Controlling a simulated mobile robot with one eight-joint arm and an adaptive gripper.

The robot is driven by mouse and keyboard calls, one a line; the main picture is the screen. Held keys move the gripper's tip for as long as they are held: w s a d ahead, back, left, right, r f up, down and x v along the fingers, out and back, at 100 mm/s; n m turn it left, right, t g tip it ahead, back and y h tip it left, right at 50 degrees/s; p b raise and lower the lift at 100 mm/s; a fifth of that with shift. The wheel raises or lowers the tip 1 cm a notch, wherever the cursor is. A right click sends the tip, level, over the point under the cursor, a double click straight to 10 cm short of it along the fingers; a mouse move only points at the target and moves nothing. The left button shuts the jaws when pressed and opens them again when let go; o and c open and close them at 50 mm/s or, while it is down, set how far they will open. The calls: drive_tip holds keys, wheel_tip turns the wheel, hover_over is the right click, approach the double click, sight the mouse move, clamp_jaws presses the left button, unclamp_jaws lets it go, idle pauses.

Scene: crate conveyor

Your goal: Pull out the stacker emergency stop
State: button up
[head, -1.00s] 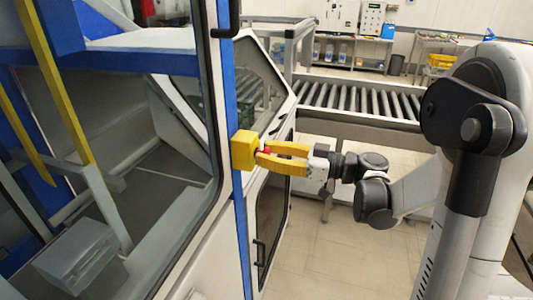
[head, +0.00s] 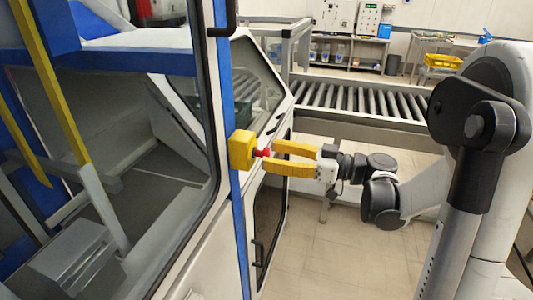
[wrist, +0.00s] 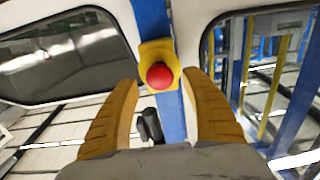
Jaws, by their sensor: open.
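The stacker emergency stop is a red mushroom button (head: 262,152) on a yellow box (head: 241,150), fixed to a blue upright post of the machine. In the wrist view the red button (wrist: 160,76) sits in the upper middle, in front of its yellow housing (wrist: 158,52). My gripper (head: 268,156) has yellow fingers, open and empty. In the wrist view the button appears between and beyond the two fingertips, and I see no contact.
The blue post (head: 234,100) and the glazed machine door (head: 140,160) stand left of my gripper. A roller conveyor (head: 360,103) runs behind. The floor (head: 340,260) below my gripper is clear.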

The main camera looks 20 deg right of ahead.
drive_tip(key=v, duration=1)
